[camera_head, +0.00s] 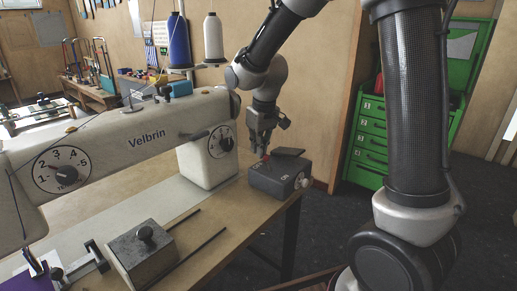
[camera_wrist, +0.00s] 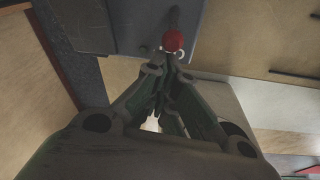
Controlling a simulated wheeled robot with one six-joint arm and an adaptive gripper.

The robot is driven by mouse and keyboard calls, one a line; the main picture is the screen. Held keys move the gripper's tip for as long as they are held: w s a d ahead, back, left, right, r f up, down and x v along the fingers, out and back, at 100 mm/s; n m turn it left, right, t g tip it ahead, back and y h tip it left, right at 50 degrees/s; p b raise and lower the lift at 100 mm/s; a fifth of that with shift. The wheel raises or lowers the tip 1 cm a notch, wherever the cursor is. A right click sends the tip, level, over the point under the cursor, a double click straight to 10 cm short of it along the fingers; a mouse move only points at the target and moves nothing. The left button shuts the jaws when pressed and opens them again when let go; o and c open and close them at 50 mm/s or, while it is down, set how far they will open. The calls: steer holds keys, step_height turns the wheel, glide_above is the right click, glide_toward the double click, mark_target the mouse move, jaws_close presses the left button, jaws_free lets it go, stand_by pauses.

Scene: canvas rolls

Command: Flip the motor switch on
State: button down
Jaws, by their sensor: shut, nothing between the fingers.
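The motor switch box (camera_head: 280,179) is a dark grey box at the table's right corner, beside the sewing machine's base, with a raised dark flap on top. A small red part (camera_head: 266,157) shows on its top. In the wrist view the grey box (camera_wrist: 125,28) fills the upper left, and a red ball (camera_wrist: 173,40) sits on a dark lever. My gripper (camera_head: 257,156) points down over the box's left side. In the wrist view my gripper (camera_wrist: 168,68) is shut and empty, its tips close to the red ball; whether they touch it I cannot tell.
The white sewing machine (camera_head: 130,142) marked "Velbrin" stands left of the box, with thread cones (camera_head: 213,38) behind. A grey block with a knob (camera_head: 143,255) and dark rods lie on the table (camera_head: 235,215). A green drawer cabinet (camera_head: 372,140) stands behind at right.

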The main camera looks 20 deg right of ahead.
steer(key=shift+s+d+r+t+y, duration=0.25)
steer(key=shift+s+t+y, duration=0.1)
steer(key=shift+t, duration=0.15)
steer(key=shift+s+d+r+t+y, duration=0.3)
steer(key=shift+s+t+y, duration=0.1)
steer(key=shift+t, duration=0.1)
steer(key=shift+s+d+r, duration=0.2)
steer(key=shift+s+d, duration=0.1)
steer(key=shift+s, duration=0.2)
steer(key=shift+s+d+r, duration=0.15)
steer(key=shift+s+d, duration=0.1)
steer(key=shift+s, duration=0.25)
steer(key=shift+w, duration=0.1)
steer(key=shift+r, duration=0.8)
